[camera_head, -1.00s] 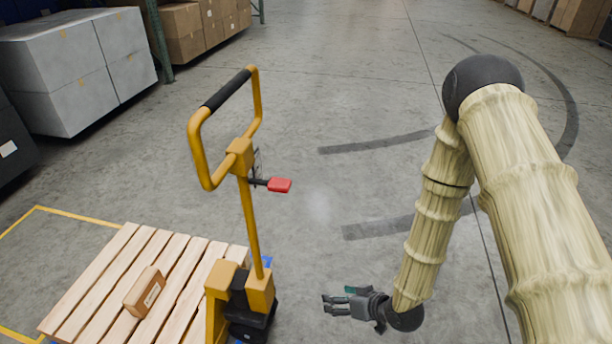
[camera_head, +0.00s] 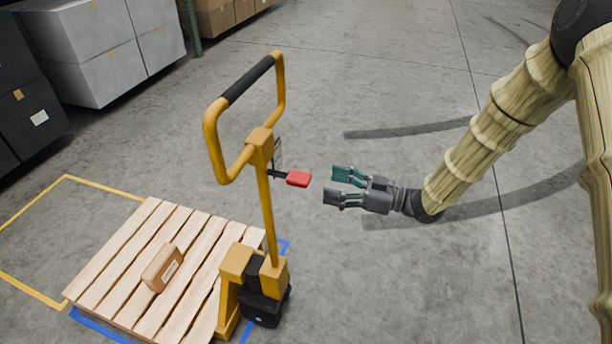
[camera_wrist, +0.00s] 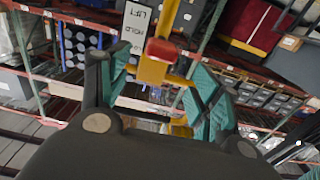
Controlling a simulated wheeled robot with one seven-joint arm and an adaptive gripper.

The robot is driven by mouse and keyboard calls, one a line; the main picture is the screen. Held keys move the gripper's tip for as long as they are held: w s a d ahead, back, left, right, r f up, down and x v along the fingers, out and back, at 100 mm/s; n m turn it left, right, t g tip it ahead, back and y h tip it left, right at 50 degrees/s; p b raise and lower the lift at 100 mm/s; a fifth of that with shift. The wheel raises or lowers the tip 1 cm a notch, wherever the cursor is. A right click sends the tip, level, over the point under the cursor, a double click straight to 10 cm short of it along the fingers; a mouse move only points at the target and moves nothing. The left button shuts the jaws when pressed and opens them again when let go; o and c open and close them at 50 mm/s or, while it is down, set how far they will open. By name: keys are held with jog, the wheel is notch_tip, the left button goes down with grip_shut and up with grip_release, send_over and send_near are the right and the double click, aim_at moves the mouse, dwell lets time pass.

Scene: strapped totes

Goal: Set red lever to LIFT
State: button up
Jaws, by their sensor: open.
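The red lever (camera_head: 298,178) sticks out to the right from the yellow pallet jack's upright handle (camera_head: 266,210). In the wrist view the red lever (camera_wrist: 161,49) shows ahead, between my fingertips. A white label plate (camera_wrist: 134,25) beside it reads LIFT and HOLD; any further wording is hidden behind my finger. My gripper (camera_head: 338,185) is open and empty, a short way right of the lever and apart from it.
A wooden pallet (camera_head: 115,245) with a small brown box (camera_head: 163,267) lies left of the jack. Grey crates (camera_head: 105,50) and dark bins stand at the back left. The floor right of the jack is clear.

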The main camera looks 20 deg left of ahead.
aim_at(310, 180)
jog(key=a+p, duration=0.1)
jog(key=a, duration=0.8)
jog(key=shift+w+p, duration=0.1)
jog(key=shift+p, duration=0.3)
jog(key=shift+c, duration=0.3)
